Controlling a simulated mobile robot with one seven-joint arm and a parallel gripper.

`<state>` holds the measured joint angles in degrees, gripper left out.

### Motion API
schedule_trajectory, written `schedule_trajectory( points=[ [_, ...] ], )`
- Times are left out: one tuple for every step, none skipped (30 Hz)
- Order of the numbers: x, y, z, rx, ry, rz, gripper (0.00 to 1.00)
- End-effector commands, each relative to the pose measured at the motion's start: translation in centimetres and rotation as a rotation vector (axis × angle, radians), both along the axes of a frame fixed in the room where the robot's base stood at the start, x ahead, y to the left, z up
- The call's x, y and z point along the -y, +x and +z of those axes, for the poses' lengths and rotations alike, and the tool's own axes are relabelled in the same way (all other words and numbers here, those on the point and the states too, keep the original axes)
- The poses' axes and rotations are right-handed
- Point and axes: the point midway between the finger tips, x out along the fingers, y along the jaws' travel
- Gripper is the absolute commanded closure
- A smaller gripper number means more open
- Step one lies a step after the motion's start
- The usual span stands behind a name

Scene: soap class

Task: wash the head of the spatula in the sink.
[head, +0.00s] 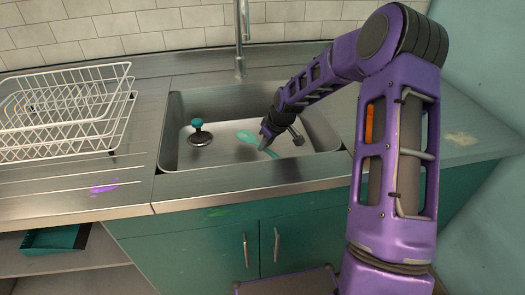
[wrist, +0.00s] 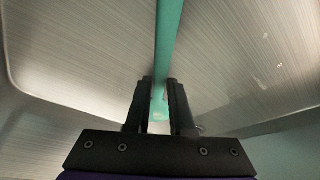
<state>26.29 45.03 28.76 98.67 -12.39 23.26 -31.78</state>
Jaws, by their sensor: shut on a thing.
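The teal spatula (head: 246,136) is inside the metal sink (head: 177,110), with its head pointing to the left and away from me. My gripper (head: 267,143) is inside the sink and shut on the spatula's handle. In the wrist view, the teal handle (wrist: 168,40) runs up from between the two dark fingers of my gripper (wrist: 161,84). The spatula's head is out of the wrist view. I cannot tell whether the spatula touches the sink floor.
A grey tap (head: 239,45) stands behind the sink; no water shows. A teal-knobbed plug (head: 198,124) is in the sink's left part. A white dish rack (head: 64,109) stands on the left, near a purple smear (head: 103,188). The counter's right side has a pale stain (head: 461,138).

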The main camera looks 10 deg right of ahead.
Motion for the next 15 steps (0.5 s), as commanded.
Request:
schedule_trajectory(
  points=[
    [0.0,0.0,-0.01,0.0,0.0,0.0,1.0],
    [0.0,0.0,-0.01,0.0,0.0,0.0,1.0],
    [0.0,0.0,-0.01,0.0,0.0,0.0,1.0],
    [0.0,0.0,-0.01,0.0,0.0,0.0,1.0],
    [0.01,-0.01,0.0,0.0,0.0,0.0,1.0],
    [0.0,0.0,-0.01,0.0,0.0,0.0,1.0],
    [0.0,0.0,-0.01,0.0,0.0,0.0,1.0],
    [0.0,0.0,-0.01,0.0,0.0,0.0,1.0],
    [0.0,0.0,-0.01,0.0,0.0,0.0,1.0],
    [0.0,0.0,-0.01,0.0,0.0,0.0,1.0],
    [0.0,0.0,-0.01,0.0,0.0,0.0,1.0],
    [0.0,0.0,0.01,0.0,0.0,0.0,1.0],
    [0.0,0.0,0.08,0.0,0.0,0.0,1.0],
    [0.0,0.0,0.21,0.0,0.0,0.0,1.0],
    [0.01,0.01,0.46,0.0,0.0,0.0,1.0]
  ],
)
